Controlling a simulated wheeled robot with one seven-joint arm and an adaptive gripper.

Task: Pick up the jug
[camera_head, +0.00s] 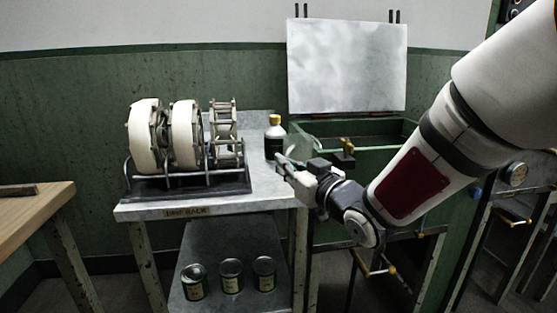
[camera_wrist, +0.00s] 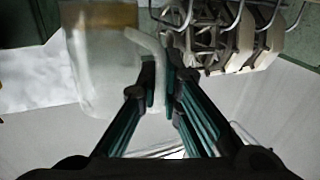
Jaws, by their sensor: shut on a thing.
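The jug (camera_head: 275,131) has a pale, whitish body, a dark lower part and a yellow cap. It is upright at the right end of the metal-topped table in the head view. In the wrist view its translucent body (camera_wrist: 100,75) is at upper left, with a curved handle on its right side. My gripper (camera_head: 284,163) is in front of the jug in the head view and hides its lower end. In the wrist view my gripper (camera_wrist: 162,82) is shut on the handle. I cannot tell whether the jug touches the table.
A rack of reels (camera_head: 188,140) stands on the table (camera_head: 270,193), left of the jug. A green open box (camera_head: 385,133) with a raised grey panel (camera_head: 347,65) is behind my gripper at right. Several cans (camera_head: 231,276) sit on the lower shelf. A wooden table (camera_head: 35,205) is at far left.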

